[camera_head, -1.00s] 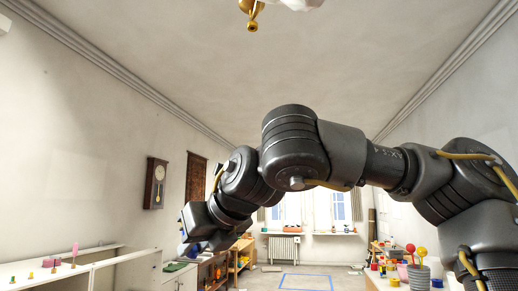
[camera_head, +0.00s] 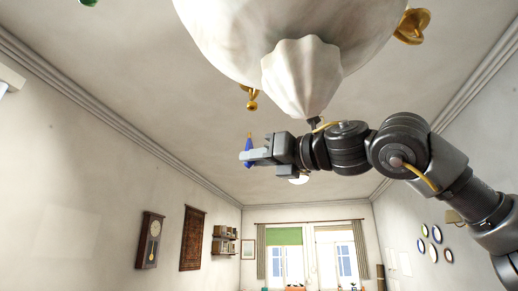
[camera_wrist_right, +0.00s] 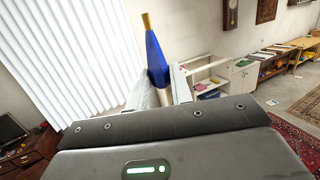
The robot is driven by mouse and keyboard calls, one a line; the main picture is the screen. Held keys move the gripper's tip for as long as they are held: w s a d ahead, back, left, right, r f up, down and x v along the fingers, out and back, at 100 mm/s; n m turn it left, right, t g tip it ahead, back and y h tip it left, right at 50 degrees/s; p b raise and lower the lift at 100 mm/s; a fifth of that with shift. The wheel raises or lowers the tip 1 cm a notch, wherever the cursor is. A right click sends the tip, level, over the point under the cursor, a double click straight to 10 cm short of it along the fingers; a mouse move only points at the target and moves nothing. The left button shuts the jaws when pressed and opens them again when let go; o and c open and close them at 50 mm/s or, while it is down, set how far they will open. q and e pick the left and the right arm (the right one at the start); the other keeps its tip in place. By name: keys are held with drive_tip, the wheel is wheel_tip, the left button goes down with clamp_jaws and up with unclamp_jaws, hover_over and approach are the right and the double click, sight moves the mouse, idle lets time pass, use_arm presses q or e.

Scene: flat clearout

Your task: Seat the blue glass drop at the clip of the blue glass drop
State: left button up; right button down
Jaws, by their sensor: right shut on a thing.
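My right gripper (camera_head: 252,157) is shut on the blue glass drop (camera_head: 249,138) and holds it upright in the air. In the right wrist view the drop (camera_wrist_right: 157,62) stands between the fingers (camera_wrist_right: 160,95), its narrow end up with a gold cap (camera_wrist_right: 147,22). A gold clip (camera_head: 252,100) hangs from the white chandelier bowl (camera_head: 230,45), above the drop in the head view, with a visible gap. A second gold clip (camera_head: 412,26) sits at the bowl's right side. I cannot tell from marks which clip is the drop's own. My left gripper is not in view.
A fluted white shell-shaped piece (camera_head: 301,75) hangs under the bowl, close above my right wrist. A green piece (camera_head: 90,2) shows at the top left edge. A wall clock (camera_head: 150,240) and a rug (camera_head: 192,238) are far off. The air left of the gripper is free.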

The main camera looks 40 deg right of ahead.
drive_tip(key=shift+s+d+r, duration=0.1)
drive_tip(key=shift+d+r, duration=0.1)
drive_tip(key=shift+r, duration=0.2)
drive_tip(key=shift+r+p, duration=1.25)
drive_tip(key=shift+r, duration=1.15)
drive_tip(key=shift+a, duration=0.1)
